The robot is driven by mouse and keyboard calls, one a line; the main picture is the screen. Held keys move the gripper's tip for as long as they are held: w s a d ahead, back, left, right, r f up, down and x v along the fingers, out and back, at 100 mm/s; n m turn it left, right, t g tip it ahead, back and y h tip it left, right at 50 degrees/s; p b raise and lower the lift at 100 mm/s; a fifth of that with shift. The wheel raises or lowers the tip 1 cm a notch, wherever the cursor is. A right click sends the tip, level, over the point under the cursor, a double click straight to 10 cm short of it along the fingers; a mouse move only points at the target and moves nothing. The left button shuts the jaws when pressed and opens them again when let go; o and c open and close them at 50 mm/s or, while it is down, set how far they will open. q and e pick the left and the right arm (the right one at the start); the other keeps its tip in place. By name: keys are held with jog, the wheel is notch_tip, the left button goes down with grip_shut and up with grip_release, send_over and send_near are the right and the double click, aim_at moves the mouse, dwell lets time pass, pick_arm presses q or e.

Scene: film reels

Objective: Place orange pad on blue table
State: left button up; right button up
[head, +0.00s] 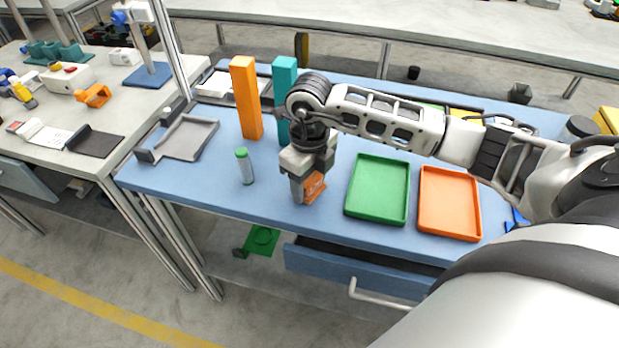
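The blue table (220,195) spans the middle of the head view. A small orange piece, which looks like the orange pad (316,188), is at the table's front half, partly hidden by my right gripper (307,192). That gripper points down, with its fingers right at the orange piece. I cannot tell whether the fingers are closed on it, or whether it rests on the table or is just above it. My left gripper is not in view.
A green tray (378,188) and an orange tray (449,203) lie right of the gripper. A green-capped bottle (245,167), an orange block (246,98), a teal block (283,88) and a grey tray (187,138) stand left. A drawer (350,275) is open below.

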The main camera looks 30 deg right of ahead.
aim_at(310, 178)
jog(key=shift+o, duration=1.4)
jog(key=shift+r+p, duration=0.3)
notch_tip(310, 178, up, 12)
jog(key=b, duration=0.1)
jog(key=shift+f, duration=0.1)
